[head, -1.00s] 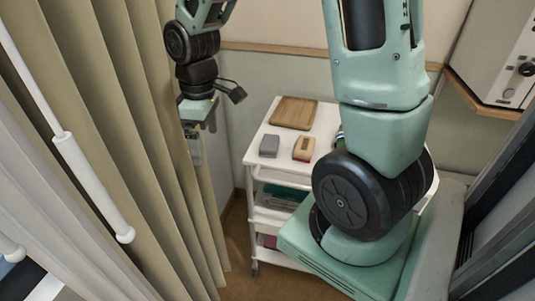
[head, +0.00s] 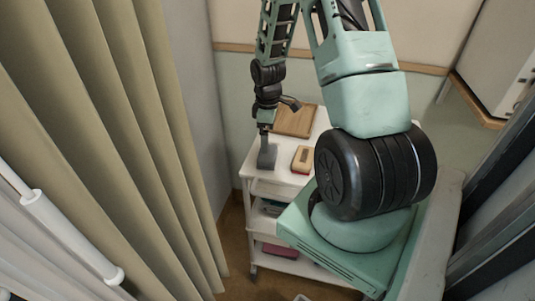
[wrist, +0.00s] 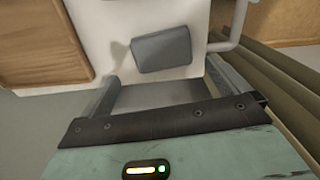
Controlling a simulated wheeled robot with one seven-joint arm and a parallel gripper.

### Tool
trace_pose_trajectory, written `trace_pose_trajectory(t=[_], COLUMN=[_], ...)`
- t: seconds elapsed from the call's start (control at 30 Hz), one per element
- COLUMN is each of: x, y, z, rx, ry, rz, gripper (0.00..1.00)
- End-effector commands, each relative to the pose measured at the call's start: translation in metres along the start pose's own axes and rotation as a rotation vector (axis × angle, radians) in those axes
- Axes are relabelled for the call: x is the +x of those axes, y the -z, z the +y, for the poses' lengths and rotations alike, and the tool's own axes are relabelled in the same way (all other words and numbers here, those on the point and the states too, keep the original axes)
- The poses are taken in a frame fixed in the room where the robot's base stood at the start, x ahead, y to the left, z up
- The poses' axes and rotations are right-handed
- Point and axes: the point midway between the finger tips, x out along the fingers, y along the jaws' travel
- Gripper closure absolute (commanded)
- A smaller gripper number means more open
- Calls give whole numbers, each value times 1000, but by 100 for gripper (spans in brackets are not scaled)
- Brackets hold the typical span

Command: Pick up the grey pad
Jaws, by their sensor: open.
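The grey pad (wrist: 162,50) lies flat on the white trolley top, close to its edge, in the wrist view. My gripper (wrist: 162,70) is open and empty. Its two fingers are spread to the left and right, just short of the pad in the picture; I see no contact. In the head view my gripper (head: 266,148) hangs down over the trolley's left part, and the pad there is mostly hidden by it or merges with it.
The white trolley (head: 265,187) also bears a wooden board (head: 296,121) at the back and a tan-and-red block (head: 303,158) right of my gripper. The wooden board shows in the wrist view (wrist: 40,42). A beige curtain (head: 120,130) hangs at the left.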

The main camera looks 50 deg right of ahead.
Motion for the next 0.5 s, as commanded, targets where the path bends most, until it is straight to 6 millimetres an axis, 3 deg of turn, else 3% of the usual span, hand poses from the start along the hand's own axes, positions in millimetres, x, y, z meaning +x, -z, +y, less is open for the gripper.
trace_pose_trajectory(t=[0.2, 0.5], x=[25, 43], y=[0, 0], z=[0, -3], rx=[-1, -1], ry=[2, 4], rz=[-1, -3], gripper=[0, 0])
